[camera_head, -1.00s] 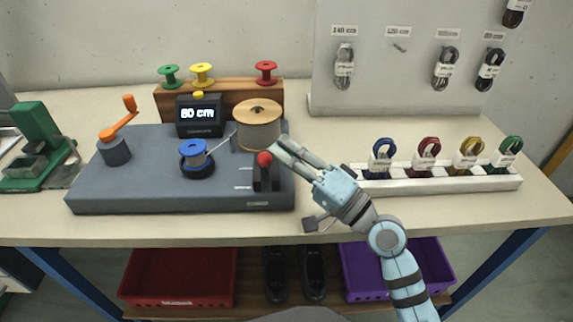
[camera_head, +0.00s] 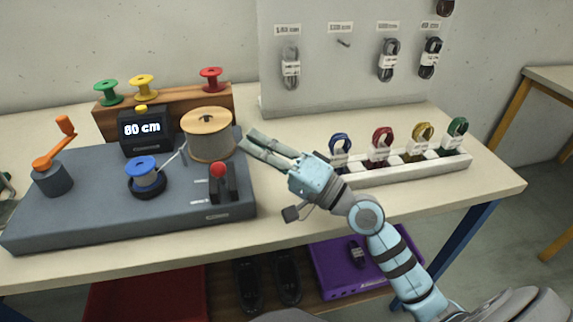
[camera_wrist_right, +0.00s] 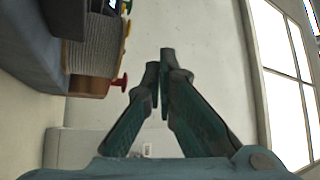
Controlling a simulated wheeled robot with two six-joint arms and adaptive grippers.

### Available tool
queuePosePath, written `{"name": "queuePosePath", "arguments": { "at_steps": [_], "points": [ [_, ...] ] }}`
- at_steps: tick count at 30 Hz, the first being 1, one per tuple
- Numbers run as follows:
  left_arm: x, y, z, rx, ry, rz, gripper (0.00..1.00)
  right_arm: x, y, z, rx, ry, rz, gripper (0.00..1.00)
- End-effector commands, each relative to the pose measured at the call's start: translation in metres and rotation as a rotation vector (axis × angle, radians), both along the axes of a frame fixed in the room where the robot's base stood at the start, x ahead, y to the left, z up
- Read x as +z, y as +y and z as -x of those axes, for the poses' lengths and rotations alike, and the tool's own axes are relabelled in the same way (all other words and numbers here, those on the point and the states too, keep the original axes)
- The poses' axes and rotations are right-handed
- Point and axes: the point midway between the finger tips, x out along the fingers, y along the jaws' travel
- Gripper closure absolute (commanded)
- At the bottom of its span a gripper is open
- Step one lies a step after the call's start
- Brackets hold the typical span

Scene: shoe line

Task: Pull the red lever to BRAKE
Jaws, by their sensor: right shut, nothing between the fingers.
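The lever with a red ball knob (camera_head: 219,170) stands in a dark block at the right front of the grey machine (camera_head: 90,205). The small labels beside it are too blurred to read. My right gripper (camera_head: 249,140) is shut and empty, its fingertips above and to the right of the knob in the head view and apart from it. In the right wrist view the fingers (camera_wrist_right: 162,62) come together with nothing between them, and the lever cannot be made out there. My left gripper is not in view.
A large cord spool (camera_head: 208,140) stands just left of my right fingertips; it also shows in the wrist view (camera_wrist_right: 98,45). A blue spool (camera_head: 142,172), a display reading 80 cm (camera_head: 141,130) and an orange crank (camera_head: 55,155) lie farther left. A white rack (camera_head: 410,167) of coiled laces is at right.

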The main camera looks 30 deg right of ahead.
Motion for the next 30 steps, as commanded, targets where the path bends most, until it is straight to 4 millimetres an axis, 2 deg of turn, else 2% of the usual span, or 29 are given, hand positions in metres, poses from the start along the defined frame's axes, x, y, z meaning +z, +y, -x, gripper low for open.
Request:
{"name": "queuePosePath", "arguments": {
  "at_steps": [1, 6, 10, 15, 30],
  "points": [
    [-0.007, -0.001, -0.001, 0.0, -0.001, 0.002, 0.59, -0.008, -0.006, 0.01, 0.001, 0.001, 0.009, 1.0],
    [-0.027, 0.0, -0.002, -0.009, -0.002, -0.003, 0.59, -0.022, -0.027, 0.042, 0.004, 0.002, 0.01, 1.0],
    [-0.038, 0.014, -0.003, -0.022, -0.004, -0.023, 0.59, -0.025, -0.037, 0.055, -0.001, 0.0, 0.006, 1.0],
    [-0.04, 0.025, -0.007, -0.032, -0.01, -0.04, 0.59, -0.023, -0.041, 0.061, 0.002, -0.001, -0.001, 1.0],
    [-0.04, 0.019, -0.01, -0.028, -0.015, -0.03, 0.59, -0.021, -0.041, 0.061, 0.001, -0.002, -0.001, 1.0]
  ]
}}
